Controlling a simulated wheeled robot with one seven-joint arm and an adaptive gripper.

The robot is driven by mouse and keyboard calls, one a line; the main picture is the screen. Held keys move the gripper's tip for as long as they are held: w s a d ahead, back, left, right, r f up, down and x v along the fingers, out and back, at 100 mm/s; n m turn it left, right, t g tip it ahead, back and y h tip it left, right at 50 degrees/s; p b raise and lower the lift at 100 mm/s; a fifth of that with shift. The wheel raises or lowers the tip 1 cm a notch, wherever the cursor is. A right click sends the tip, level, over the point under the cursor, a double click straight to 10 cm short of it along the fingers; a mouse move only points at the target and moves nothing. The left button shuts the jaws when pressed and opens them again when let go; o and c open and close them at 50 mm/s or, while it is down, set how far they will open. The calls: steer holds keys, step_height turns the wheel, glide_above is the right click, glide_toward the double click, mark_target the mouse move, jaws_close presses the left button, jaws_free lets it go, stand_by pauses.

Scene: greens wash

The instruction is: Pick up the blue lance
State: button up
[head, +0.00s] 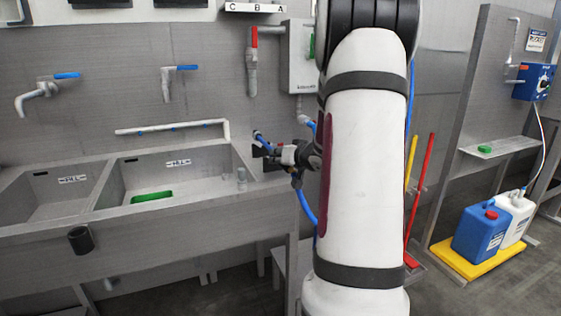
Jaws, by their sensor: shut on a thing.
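My gripper (264,151) is at the right end of the sink, in front of the back wall, pointing left. It is shut on the blue lance (259,137), whose short blue part shows just above the dark fingers. The fingers and wrist hide the rest of the lance, so its full length and tilt cannot be told. A blue hose (304,207) hangs below my wrist, and more blue shows to the upper right of it; my arm covers part of this.
A steel double sink (113,197) fills the left, with a green item (152,196) in the right basin. A grey box (302,57) and a red-handled valve (254,38) are on the wall above my gripper. Blue and white jugs (483,233) stand on a yellow tray at right.

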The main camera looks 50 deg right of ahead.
steer(key=shift+s+r+p, duration=0.1)
steer(key=shift+r+p, duration=0.25)
steer(key=shift+r, duration=0.55)
steer(key=s+a+r+p, duration=0.1)
steer(key=s+a+p, duration=0.25)
steer(key=s, duration=1.15)
steer(key=shift+s+a+r+p, duration=0.1)
steer(key=shift+a+r+p, duration=0.05)
steer(key=shift+r+p, duration=1.15)
steer(key=shift+s+a+r+p, duration=0.1)
steer(key=shift+r+p, duration=1.1)
steer(key=shift+r, duration=0.1)
steer(key=shift+o, duration=0.2)
